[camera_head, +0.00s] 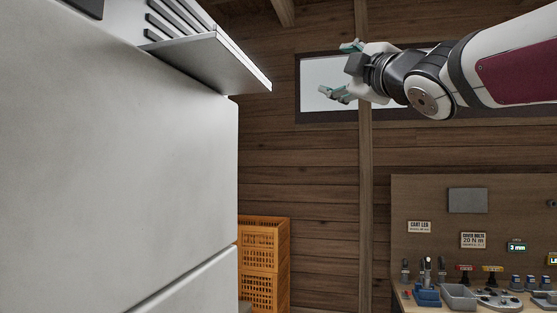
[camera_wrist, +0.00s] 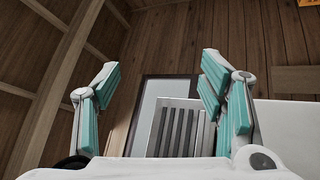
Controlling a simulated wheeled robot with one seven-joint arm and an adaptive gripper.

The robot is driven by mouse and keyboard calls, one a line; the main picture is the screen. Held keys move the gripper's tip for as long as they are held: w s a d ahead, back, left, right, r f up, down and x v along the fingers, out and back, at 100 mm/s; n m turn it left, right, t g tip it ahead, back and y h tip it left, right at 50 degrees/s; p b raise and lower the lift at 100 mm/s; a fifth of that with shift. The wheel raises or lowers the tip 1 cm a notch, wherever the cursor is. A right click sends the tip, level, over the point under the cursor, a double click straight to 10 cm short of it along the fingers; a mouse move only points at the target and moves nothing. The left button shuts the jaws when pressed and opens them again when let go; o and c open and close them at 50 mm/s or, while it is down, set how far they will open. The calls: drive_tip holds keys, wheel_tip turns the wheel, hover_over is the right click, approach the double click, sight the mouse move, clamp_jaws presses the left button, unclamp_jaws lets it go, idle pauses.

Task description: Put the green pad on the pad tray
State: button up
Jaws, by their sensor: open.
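My gripper (camera_head: 340,70) is raised high at the upper right in the head view, in front of the window, with its fingers spread. In the wrist view my gripper (camera_wrist: 157,68) is open, with teal-lined fingers on either side and nothing between them. I cannot make out a green pad on any surface. I cannot tell which thing is the pad tray; a grey bin (camera_head: 459,298) and a blue bin (camera_head: 427,298) stand on the workbench at the lower right, well below my gripper.
A large white cabinet (camera_head: 120,150) fills the left, with a ledge (camera_head: 215,62) jutting out near its top. A dark-slotted panel (camera_wrist: 178,130) shows beyond my fingers. Orange crates (camera_head: 263,265) are stacked by the wall. A tool board (camera_head: 440,205) stands behind the bench.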

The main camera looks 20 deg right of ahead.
drive_tip(key=s+a+f+m+g, duration=0.2)
drive_tip(key=s+f+m+g, duration=0.15)
drive_tip(key=f, duration=0.85)
drive_tip(key=s+a+f+m+g+h, duration=0.1)
drive_tip(key=s+f+m+g, duration=0.3)
drive_tip(key=f, duration=0.7)
drive_tip(key=s+a+f+m+g, duration=0.2)
drive_tip(key=f+m+g, duration=0.25)
drive_tip(key=f, duration=0.75)
drive_tip(key=s+a+f+m+g+y, duration=0.1)
drive_tip(key=s+a+f+m+g, duration=0.2)
drive_tip(key=s+f, duration=0.8)
drive_tip(key=a+f+g, duration=0.1)
drive_tip(key=a, duration=0.1)
drive_tip(key=shift+a+f+g, duration=0.25)
drive_tip(key=shift+a+g, duration=0.05)
drive_tip(key=shift+g, duration=0.1)
